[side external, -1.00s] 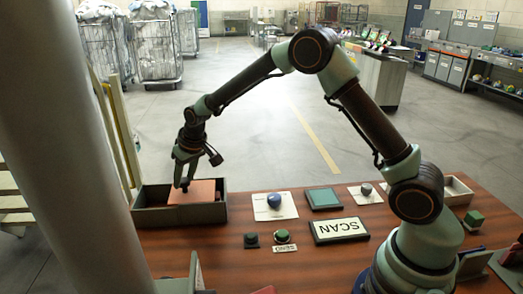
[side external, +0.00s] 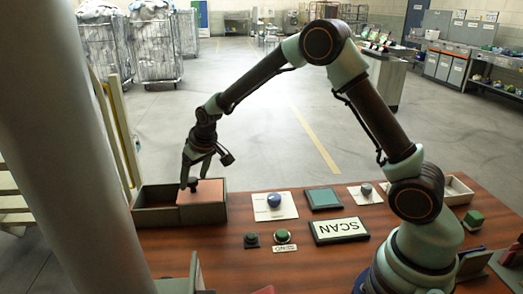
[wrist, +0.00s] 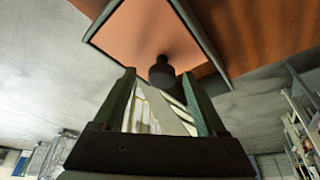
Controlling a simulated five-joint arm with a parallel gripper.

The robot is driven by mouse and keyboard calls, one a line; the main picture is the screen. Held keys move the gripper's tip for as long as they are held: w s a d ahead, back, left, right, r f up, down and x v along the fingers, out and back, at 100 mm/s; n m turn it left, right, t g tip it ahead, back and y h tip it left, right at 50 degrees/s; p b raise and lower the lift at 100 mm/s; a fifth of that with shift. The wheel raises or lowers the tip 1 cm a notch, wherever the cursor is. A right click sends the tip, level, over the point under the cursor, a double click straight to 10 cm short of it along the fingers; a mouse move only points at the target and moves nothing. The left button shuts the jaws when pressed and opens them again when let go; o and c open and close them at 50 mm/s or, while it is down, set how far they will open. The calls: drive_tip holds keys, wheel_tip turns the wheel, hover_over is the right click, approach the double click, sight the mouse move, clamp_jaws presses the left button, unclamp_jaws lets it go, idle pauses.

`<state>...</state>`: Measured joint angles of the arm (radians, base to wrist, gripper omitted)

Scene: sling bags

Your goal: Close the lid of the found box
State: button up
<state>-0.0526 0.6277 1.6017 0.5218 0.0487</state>
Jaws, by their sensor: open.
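The box (side external: 150,218) is a dark grey-green tray at the left end of the table in the side view. Its salmon-orange lid panel (side external: 205,193) lies over the right part, and the left part is uncovered. A dark knob (wrist: 162,74) stands on the lid. My gripper (side external: 194,180) is open over the lid with its fingertips around or just above the knob. In the wrist view the knob sits between the two spread fingertips, and I cannot tell whether either finger touches it. The lid (wrist: 150,35) also shows there, partly cropped.
A thick grey post (side external: 60,150) stands in the left foreground.

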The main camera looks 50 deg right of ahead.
drive_tip(key=v, duration=1.2)
drive_tip(key=shift+s+r, duration=0.1)
drive_tip(key=s+d+r, duration=0.1)
drive_tip(key=s+r, duration=0.1)
drive_tip(key=s, duration=0.8)
drive_tip(key=s+d+r+t, duration=0.1)
drive_tip(key=s+r, duration=0.1)
drive_tip(key=s, duration=0.9)
drive_tip(key=shift+s+d, duration=0.15)
drive_tip(key=shift+d, duration=0.2)
drive_tip(key=shift+r, duration=0.15)
